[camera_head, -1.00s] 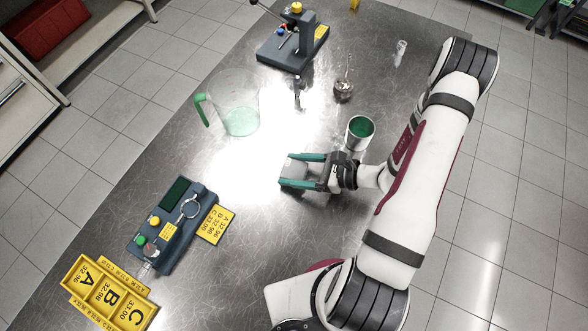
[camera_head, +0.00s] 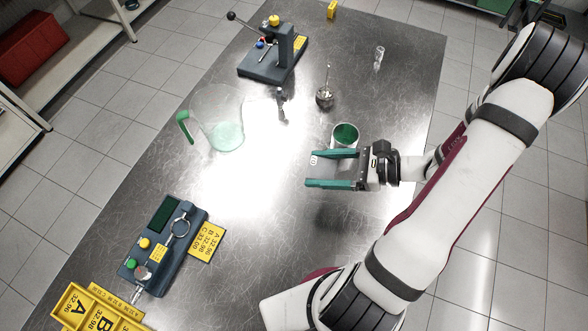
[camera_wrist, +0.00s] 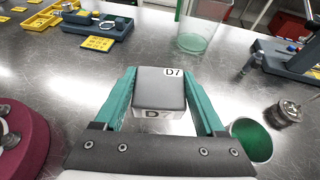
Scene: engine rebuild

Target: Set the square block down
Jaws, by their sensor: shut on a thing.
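The square block (camera_wrist: 160,88) is grey with white "D7" labels. My gripper (camera_wrist: 162,92) is shut on it, with a teal finger on each side. In the head view my gripper (camera_head: 330,169) is over the metal table, just in front of the metal cup. The block (camera_head: 327,169) shows only partly between the fingers there. A dark shadow lies on the table below the gripper, and the block looks raised above the surface. The block's underside is hidden.
The metal cup with green inside (camera_head: 345,136) is close to my gripper. A glass jug (camera_head: 222,120), a dark press (camera_head: 275,55), a gauge unit (camera_head: 163,245) and yellow lettered trays (camera_head: 95,308) stand farther off. The table's middle (camera_head: 250,190) is bare.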

